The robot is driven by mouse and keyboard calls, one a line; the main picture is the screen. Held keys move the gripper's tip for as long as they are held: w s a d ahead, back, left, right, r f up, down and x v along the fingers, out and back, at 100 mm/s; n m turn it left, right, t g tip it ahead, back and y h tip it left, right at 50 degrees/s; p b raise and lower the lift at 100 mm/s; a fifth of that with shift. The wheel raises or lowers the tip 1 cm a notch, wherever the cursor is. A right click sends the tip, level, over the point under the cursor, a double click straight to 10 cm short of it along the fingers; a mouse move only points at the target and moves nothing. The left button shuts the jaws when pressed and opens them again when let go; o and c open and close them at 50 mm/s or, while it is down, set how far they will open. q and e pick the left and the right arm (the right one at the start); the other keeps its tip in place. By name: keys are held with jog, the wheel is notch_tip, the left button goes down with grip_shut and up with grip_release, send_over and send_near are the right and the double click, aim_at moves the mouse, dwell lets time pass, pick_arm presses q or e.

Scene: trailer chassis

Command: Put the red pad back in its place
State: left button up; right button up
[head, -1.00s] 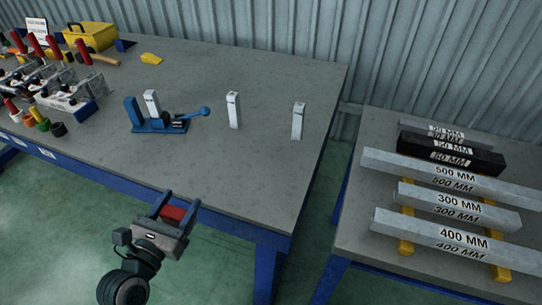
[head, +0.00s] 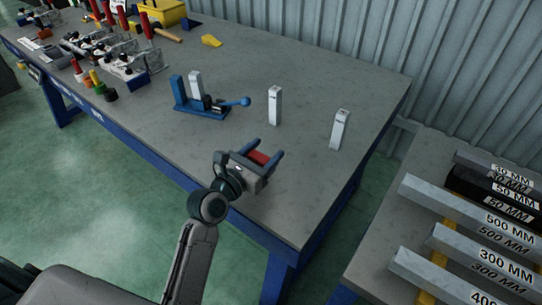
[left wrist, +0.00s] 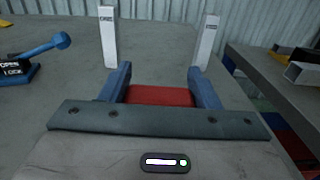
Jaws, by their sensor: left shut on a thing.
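The red pad (head: 259,157) is held between the two blue fingers of my left gripper (head: 263,155), above the near right part of the grey workbench. In the left wrist view the red pad (left wrist: 160,96) fills the space between the fingers (left wrist: 164,88). Two white upright posts stand beyond it: the left post (head: 274,105) and the right post (head: 340,129). A blue clamp fixture (head: 200,106) with a ball-ended lever and a white upright stands left of the posts. The place of the pad cannot be told from these frames. My right gripper is out of view.
Toggle clamps (head: 112,65), a yellow box (head: 172,12) and a yellow wedge (head: 211,41) lie at the back left. The bench (head: 300,60) is clear behind the posts.

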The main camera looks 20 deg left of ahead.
pick_arm(q)
jog(key=x, duration=0.2)
jog(key=shift+w, duration=0.35)
jog(key=shift+w+d+f+b, duration=0.1)
jog(key=shift+f+b, duration=0.4)
jog(key=shift+f, duration=1.35)
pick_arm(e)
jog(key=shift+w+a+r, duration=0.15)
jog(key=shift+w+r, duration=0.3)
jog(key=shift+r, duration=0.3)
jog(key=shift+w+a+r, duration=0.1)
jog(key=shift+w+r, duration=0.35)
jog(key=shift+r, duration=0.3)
pick_arm(q)
jog(key=shift+f, duration=0.1)
jog(key=o, duration=1.1)
jog(key=shift+c, duration=0.2)
jog(key=v, duration=1.1)
jog(key=shift+s, duration=0.45)
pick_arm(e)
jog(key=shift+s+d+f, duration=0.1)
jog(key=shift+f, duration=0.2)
